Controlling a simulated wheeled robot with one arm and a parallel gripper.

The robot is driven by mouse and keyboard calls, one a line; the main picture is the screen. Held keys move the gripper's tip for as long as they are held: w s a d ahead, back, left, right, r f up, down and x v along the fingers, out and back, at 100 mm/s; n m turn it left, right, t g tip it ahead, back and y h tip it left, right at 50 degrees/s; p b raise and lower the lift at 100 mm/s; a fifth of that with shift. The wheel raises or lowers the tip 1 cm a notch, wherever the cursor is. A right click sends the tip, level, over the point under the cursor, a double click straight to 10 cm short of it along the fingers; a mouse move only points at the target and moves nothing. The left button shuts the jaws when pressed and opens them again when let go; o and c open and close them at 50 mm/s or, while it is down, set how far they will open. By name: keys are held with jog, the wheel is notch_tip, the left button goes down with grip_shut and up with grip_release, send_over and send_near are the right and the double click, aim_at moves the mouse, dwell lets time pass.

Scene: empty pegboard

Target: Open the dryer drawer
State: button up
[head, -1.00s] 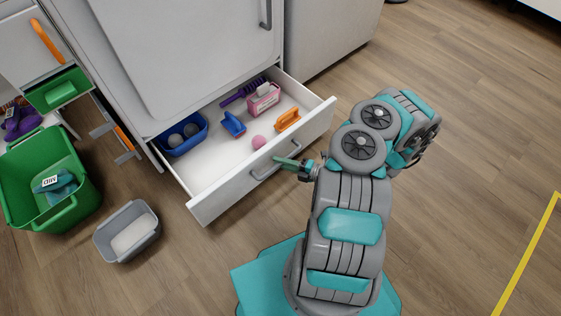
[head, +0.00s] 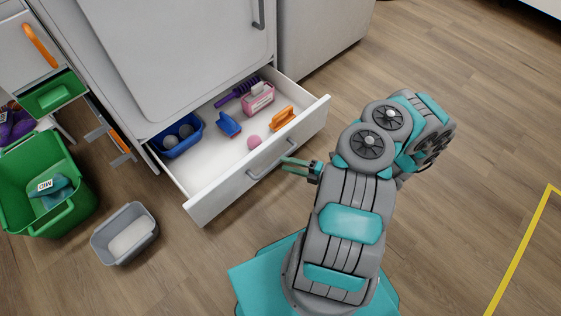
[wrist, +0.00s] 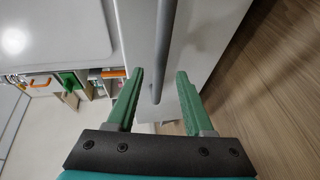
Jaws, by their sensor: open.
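The dryer drawer (head: 220,197) is pulled out at the bottom of the white dryer (head: 172,45). Its inside and contents are in plain view. A grey bar handle (head: 270,160) is on its front. My gripper (head: 284,164) is open near the right end of this handle. In the wrist view the handle (wrist: 165,50) runs up between the two green fingers of my gripper (wrist: 160,95), with a gap on each side. It is not gripped.
The drawer holds a blue bin (head: 180,145) with grey balls, a pink box (head: 258,98), a pink ball (head: 254,142), and blue, orange and purple items. A grey bin (head: 125,233) and a green basket (head: 45,185) stand on the floor at left. The floor at right is clear.

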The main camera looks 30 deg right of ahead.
jog(key=v, duration=0.3)
dwell(0.6)
